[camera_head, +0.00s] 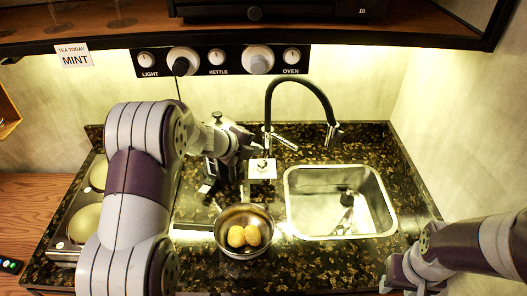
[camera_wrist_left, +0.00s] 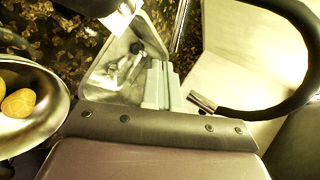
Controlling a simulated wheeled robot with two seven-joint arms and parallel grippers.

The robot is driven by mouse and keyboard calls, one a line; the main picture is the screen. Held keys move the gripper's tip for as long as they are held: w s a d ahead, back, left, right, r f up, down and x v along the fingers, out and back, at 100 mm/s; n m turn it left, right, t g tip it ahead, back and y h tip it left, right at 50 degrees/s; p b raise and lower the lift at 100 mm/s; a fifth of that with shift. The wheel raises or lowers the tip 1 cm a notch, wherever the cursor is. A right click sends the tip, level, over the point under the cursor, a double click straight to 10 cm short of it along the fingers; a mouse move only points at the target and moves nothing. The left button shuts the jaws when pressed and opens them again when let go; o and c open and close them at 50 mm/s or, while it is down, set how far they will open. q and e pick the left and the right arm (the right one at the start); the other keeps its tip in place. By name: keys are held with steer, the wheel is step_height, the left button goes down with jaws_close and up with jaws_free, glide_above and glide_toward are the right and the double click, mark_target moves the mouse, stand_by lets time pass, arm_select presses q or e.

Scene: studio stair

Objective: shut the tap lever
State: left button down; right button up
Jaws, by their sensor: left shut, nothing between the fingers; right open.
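The tap has a black arched hose (camera_head: 298,84) that rises behind the sink and ends in a spout head (camera_head: 332,134) over its back edge. The hose also crosses the right of the left wrist view (camera_wrist_left: 285,98). A thin metal lever (camera_head: 284,141) sticks out to the right from the tap body, low on the post. My left gripper (camera_head: 250,148) is at the left of the tap body, close to the lever's root; I cannot tell if they touch. Its fingers (camera_wrist_left: 160,85) are shut and empty. My right gripper (camera_head: 402,280) is open at the lower right, away from the tap.
The sink (camera_head: 300,210) holds a dark and grey item (camera_head: 346,200). A metal bowl (camera_head: 228,242) with yellow round items stands left of it. A kettle-like appliance (camera_head: 216,160) stands behind my left arm. A knob panel (camera_head: 218,60) is on the wall.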

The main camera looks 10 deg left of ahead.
mark_target(281, 139)
arm_select(q)
steer(key=w+d+f+m+b, duration=0.1)
steer(key=w+f+m, duration=0.1)
steer(key=m, duration=0.4)
steer(key=w+d+f+m+b, duration=0.1)
steer(key=w+f+m+b, duration=0.1)
steer(key=m, duration=0.3)
steer(key=w+d+f+m+b, duration=0.1)
steer(key=w+f+m+b, duration=0.1)
steer(key=m, duration=0.4)
steer(key=shift+w+f+m, duration=0.1)
steer(key=shift+f+m, duration=0.2)
steer(key=shift+f, duration=0.15)
steer(key=shift+w+d+r+p, duration=0.15)
steer(key=shift+w+d+p, duration=0.2)
steer(key=shift+w+p, duration=0.2)
steer(key=shift+w+d+r+p, duration=0.15)
steer(key=shift+w+d+p, duration=0.25)
steer(key=shift+w, duration=0.25)
steer(key=shift+w+d+f, duration=0.1)
steer(key=shift+w+d, duration=0.2)
steer(key=shift+w, duration=0.3)
